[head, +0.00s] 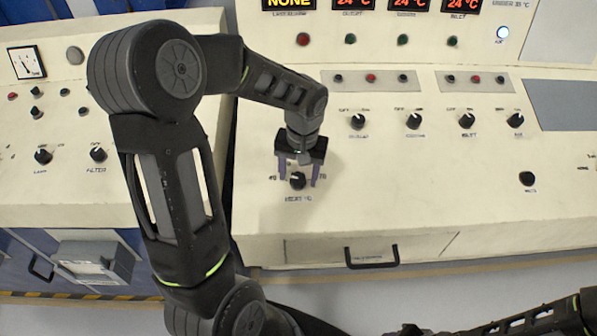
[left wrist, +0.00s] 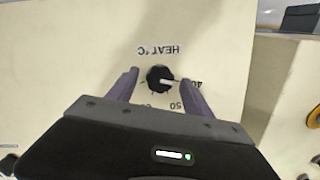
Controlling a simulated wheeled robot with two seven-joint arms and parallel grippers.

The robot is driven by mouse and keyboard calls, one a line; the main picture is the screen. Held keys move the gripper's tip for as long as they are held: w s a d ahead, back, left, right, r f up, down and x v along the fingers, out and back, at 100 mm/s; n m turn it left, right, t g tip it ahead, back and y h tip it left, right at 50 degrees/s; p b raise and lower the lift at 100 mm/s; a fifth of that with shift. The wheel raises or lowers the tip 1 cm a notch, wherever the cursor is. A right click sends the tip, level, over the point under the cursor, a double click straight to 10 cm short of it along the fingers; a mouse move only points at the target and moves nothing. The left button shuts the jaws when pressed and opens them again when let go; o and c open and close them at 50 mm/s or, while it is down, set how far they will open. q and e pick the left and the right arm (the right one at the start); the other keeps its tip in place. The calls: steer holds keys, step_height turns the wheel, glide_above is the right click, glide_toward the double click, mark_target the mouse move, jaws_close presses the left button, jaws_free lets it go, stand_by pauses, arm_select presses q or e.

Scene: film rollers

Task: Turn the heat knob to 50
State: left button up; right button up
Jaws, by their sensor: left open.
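The heat knob (head: 298,180) is a round black knob on the sloped cream console, with its label below it in the head view. In the left wrist view the knob (left wrist: 159,79) shows upside down, with "HEAT °C" above it, "40" to its right and "50" at its lower right. Its white pointer line points right, towards the 40. My left gripper (head: 299,183) is open, with its two purple fingers on either side of the knob. In the left wrist view small gaps show between the fingers (left wrist: 160,77) and the knob. My right gripper cannot be made out.
Other black knobs, such as one (head: 358,121), line the console behind and to the right. Red temperature displays (head: 353,4) stand at the back. A drawer handle (head: 371,257) is on the front face. Part of my right arm (head: 540,318) shows at the bottom right.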

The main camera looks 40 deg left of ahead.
arm_select(q)
steer(key=shift+c, duration=0.6)
jaws_close()
